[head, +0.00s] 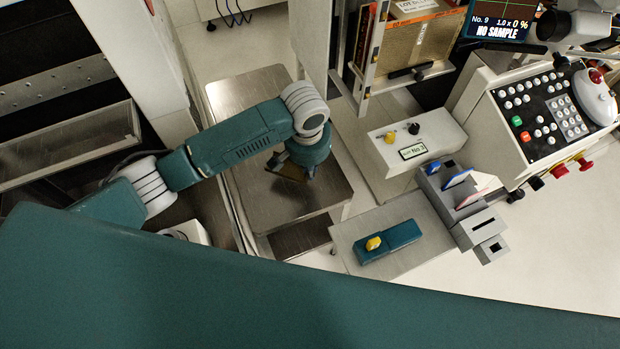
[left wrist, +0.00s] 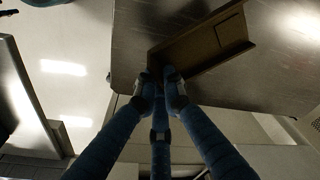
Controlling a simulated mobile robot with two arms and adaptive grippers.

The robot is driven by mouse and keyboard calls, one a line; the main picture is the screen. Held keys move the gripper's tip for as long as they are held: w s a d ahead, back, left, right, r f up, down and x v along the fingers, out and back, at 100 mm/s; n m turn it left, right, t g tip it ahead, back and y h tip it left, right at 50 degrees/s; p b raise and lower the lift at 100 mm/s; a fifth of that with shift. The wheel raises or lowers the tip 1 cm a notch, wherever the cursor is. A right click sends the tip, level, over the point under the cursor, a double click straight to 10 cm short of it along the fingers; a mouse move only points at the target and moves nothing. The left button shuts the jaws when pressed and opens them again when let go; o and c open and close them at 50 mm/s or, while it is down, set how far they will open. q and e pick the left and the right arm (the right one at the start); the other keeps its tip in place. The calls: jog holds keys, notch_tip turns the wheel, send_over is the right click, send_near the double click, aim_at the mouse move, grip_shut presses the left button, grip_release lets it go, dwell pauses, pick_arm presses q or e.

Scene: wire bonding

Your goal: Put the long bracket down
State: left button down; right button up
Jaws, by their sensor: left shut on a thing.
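The long bracket (left wrist: 200,45) is a brown, channel-shaped piece. In the left wrist view it runs from my fingertips up and to the right, over the metal tabletop. My left gripper (left wrist: 162,88) is shut on its near end. In the head view, my left gripper (head: 292,166) is over the steel table (head: 262,100), and a small part of the bracket (head: 287,172) shows below the wrist. The rest is hidden by the arm. I cannot tell whether the bracket touches the tabletop. My right gripper is not in view.
The steel tabletop is bare around the bracket. To its right are a teal block with a yellow knob (head: 374,243), a white box with a "No.3" label (head: 412,152), grey slotted holders (head: 462,200) and a control console (head: 555,110). A tall rack (head: 372,45) stands behind.

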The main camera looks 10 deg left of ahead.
aim_at(311, 185)
pick_arm(q)
jog(key=shift+f, duration=2.75)
jog(key=shift+f, duration=0.1)
jog(key=c, duration=1.9)
grip_release()
jog(key=shift+o, duration=0.2)
notch_tip(311, 185, up, 12)
jog(key=s, duration=0.1)
jog(key=shift+s+p, duration=0.2)
jog(key=shift+p, duration=0.15)
jog(key=shift+a, duration=0.1)
